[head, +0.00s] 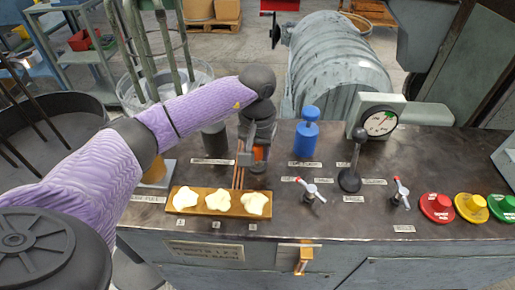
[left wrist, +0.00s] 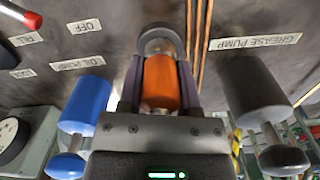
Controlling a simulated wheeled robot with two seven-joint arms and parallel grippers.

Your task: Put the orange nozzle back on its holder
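My left gripper (head: 257,158) points down over the bench, between the blue oil pump and the dark grey grease pump. In the left wrist view its two fingers (left wrist: 161,85) lie along both sides of the orange nozzle (left wrist: 160,82) and appear shut on it. A grey round end or ring (left wrist: 157,40) shows beyond the orange part; I cannot tell whether it belongs to the nozzle or to a holder. In the head view only a little orange (head: 259,153) shows between the fingers. The holder cannot be made out clearly. My right gripper is not in view.
The blue pump (head: 306,138) and grey pump (head: 214,141) stand close on either side. Copper lines (head: 238,177) run to a wooden tray (head: 187,212) with pale lumps. A black lever (head: 350,178), red-tipped valves (head: 311,191) and colored buttons (head: 437,207) stand right.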

